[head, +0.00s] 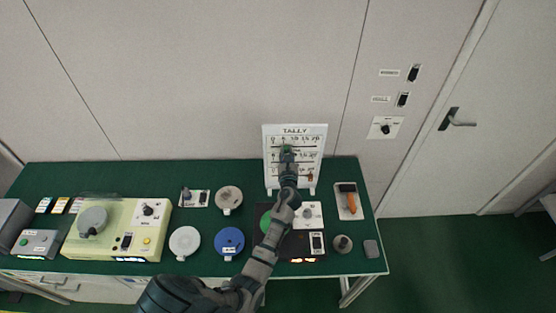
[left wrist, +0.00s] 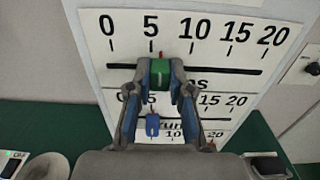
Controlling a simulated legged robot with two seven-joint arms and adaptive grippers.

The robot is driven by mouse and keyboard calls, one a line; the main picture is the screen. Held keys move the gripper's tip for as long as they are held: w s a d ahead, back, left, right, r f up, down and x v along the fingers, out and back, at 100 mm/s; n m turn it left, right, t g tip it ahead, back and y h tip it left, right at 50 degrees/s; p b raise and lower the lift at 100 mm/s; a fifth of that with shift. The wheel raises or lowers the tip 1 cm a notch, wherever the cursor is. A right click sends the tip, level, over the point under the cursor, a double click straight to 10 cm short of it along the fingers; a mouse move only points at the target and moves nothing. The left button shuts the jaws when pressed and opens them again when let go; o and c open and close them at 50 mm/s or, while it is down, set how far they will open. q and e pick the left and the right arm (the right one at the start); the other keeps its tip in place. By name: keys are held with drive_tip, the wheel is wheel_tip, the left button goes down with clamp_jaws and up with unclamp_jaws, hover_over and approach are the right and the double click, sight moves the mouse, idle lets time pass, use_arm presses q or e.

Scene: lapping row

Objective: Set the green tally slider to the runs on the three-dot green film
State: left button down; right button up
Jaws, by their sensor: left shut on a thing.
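The white tally board (head: 268,160) stands upright at the back of the bench, with rows numbered 0 to 20. It fills much of the left wrist view (left wrist: 230,50). The green slider (left wrist: 158,72) is on the top track, roughly below the 5. My left gripper (left wrist: 160,75) is shut on it, one finger on each side; in the head view the gripper (head: 287,155) hides most of the slider. A blue slider (left wrist: 152,124) is on the row below, near its 5. Small film cards (head: 60,205) lie at the bench's left; their dots are too small to read. My right gripper is out of view.
The green bench (head: 140,178) holds a cream machine (head: 100,245), a blue disc (head: 229,240), white disc (head: 185,241) and beige disc (head: 229,198). Right of my arm are a switch panel (head: 308,222) and a tray with an orange-handled tool (head: 349,200). Wall switches (head: 403,99) are at right.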

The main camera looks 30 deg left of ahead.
use_arm(q)
drive_tip(key=w+d, duration=0.2)
drive_tip(key=d, duration=0.1)
drive_tip(key=w+d+b, duration=0.1)
drive_tip(key=d, duration=0.1)
drive_tip(key=shift+d+f, duration=0.2)
drive_tip(key=shift+f, duration=0.2)
drive_tip(key=shift+w+d, duration=0.15)
drive_tip(key=shift+d, duration=0.1)
drive_tip(key=shift+r, duration=0.1)
drive_tip(key=shift+a, duration=0.1)
drive_tip(key=c, duration=1.3)
unclamp_jaws()
drive_tip(key=shift+c, duration=0.2)
drive_tip(key=o, duration=0.3)
drive_tip(key=shift+w+d, duration=0.15)
drive_tip(key=shift+d, duration=0.1)
drive_tip(key=shift+d+r, duration=0.15)
drive_tip(key=shift+s+d, duration=0.2)
drive_tip(key=shift+s, duration=0.3)
approach(303, 147)
drive_tip(key=v, duration=0.3)
drive_tip(key=d+v, duration=0.1)
drive_tip(key=v, duration=0.1)
drive_tip(key=shift+w+r, duration=0.1)
drive_tip(key=shift+w, duration=0.05)
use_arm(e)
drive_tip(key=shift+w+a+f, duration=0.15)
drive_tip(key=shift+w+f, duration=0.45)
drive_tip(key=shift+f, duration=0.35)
